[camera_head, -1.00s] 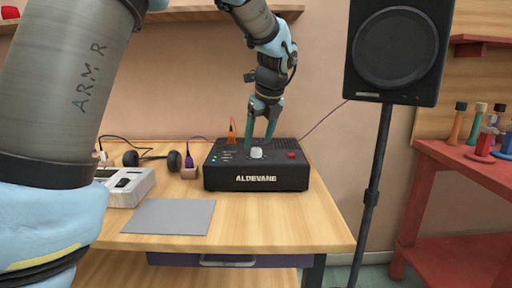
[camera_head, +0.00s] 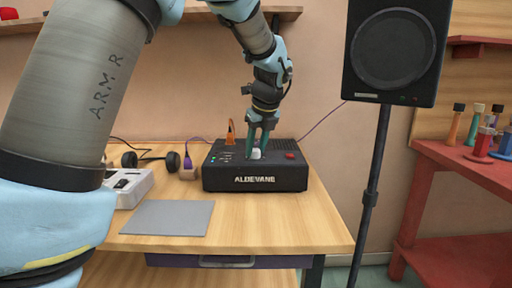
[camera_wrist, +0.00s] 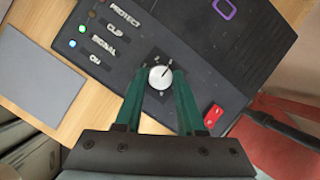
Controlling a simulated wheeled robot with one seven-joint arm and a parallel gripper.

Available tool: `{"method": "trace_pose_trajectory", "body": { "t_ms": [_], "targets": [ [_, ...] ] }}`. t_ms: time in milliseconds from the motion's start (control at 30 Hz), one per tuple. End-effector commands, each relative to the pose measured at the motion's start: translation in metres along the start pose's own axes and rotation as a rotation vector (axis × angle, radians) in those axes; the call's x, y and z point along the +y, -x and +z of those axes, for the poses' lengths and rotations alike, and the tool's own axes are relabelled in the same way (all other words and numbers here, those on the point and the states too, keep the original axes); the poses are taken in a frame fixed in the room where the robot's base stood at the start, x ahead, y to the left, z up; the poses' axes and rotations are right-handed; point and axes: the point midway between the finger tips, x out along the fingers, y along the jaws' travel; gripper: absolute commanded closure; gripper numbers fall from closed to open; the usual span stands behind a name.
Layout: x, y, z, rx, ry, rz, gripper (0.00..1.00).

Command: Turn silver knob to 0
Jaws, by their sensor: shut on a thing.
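The silver knob (camera_head: 256,153) sits on top of the black ALDEVANE box (camera_head: 255,180). In the wrist view the knob (camera_wrist: 160,77) is round and pale, with a dark pointer line toward its upper right edge. Small marks ring it but are too small to read. My gripper (camera_head: 257,143) reaches down from above, its green fingers shut on the knob. In the wrist view the fingertips (camera_wrist: 160,80) lie on either side of the knob.
A red button (camera_wrist: 213,115) is close to the right finger. Labelled lights (camera_wrist: 82,28) line the box's other side. A grey pad (camera_head: 168,217) lies in front on the wooden table. A white device (camera_head: 130,188) and headphones (camera_head: 150,160) are left. A speaker (camera_head: 393,50) stands right.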

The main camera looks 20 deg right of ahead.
Motion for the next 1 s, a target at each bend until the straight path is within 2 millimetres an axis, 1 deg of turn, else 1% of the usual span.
{"method": "trace_pose_trajectory", "body": {
  "t_ms": [33, 200, 500, 667, 867, 1000],
  "targets": [
    [0.0002, 0.0001, 0.0000, 0.000, 0.000, 0.001, 0.82],
    [0.0003, 0.0001, 0.0001, 0.000, 0.000, 0.001, 1.00],
    [0.0003, 0.0008, 0.0003, 0.000, 0.007, 0.004, 1.00],
    [-0.0003, 0.0025, 0.0009, -0.001, 0.042, 0.020, 1.00],
    [-0.0018, 0.0047, 0.0019, -0.007, 0.148, 0.064, 1.00],
    [-0.0022, 0.0054, 0.0025, -0.013, 0.256, 0.112, 1.00]
  ]
}}
